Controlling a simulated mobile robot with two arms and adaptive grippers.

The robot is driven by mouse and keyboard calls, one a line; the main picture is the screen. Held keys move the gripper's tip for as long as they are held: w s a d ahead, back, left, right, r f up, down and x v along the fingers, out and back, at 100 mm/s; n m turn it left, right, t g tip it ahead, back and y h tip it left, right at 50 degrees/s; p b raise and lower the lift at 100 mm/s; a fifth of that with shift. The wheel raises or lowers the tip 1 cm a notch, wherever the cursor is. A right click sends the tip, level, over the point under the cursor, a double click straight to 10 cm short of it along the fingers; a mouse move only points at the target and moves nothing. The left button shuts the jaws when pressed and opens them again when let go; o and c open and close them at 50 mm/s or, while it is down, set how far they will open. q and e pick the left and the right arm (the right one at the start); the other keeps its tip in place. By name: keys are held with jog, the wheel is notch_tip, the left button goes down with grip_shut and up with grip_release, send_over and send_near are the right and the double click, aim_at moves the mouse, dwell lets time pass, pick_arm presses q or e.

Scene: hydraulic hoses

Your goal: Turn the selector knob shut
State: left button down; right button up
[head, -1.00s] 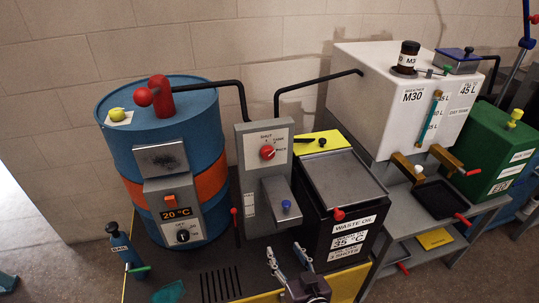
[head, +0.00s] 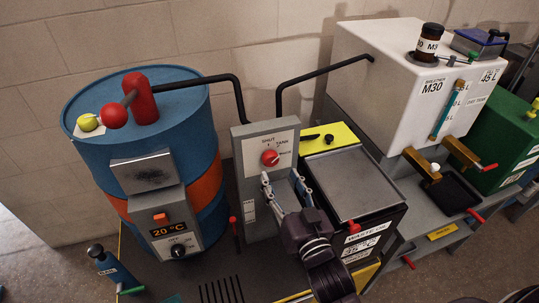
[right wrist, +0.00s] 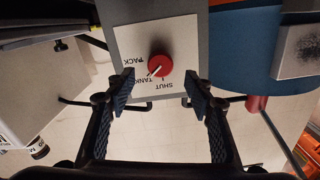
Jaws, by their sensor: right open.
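The selector knob (head: 270,158) is red and round with a white pointer. It sits on a white plate marked SHUT, TANK and PACK, at the top of a grey box (head: 252,207). In the right wrist view the knob (right wrist: 160,66) shows upside down, its pointer slanting to the lower left, towards the TANK label. My right gripper (head: 280,178) is open and empty, just in front of and below the knob in the head view. In the right wrist view its fingers (right wrist: 159,80) stand wide apart on either side of the knob, not touching it. My left gripper is not in view.
A blue drum (head: 140,155) with an orange band stands left of the box. A black waste oil bin (head: 360,235) stands right of it, and a white tank (head: 388,100) behind. Black pipes (head: 236,95) run above the box.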

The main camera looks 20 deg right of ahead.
aim_at(272, 161)
jog(key=w, duration=0.3)
jog(key=shift+w+r, duration=0.15)
jog(key=shift+r, duration=0.15)
jog(key=shift+w+a+f+p, duration=0.15)
jog(key=shift+w+p, duration=0.2)
jog(key=shift+w, duration=1.15)
jog(key=c, duration=1.2)
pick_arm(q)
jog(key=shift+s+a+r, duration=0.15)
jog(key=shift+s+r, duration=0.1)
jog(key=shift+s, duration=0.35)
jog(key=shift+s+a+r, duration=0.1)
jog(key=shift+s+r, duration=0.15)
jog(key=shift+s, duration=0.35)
pick_arm(e)
jog(key=shift+o, duration=0.2)
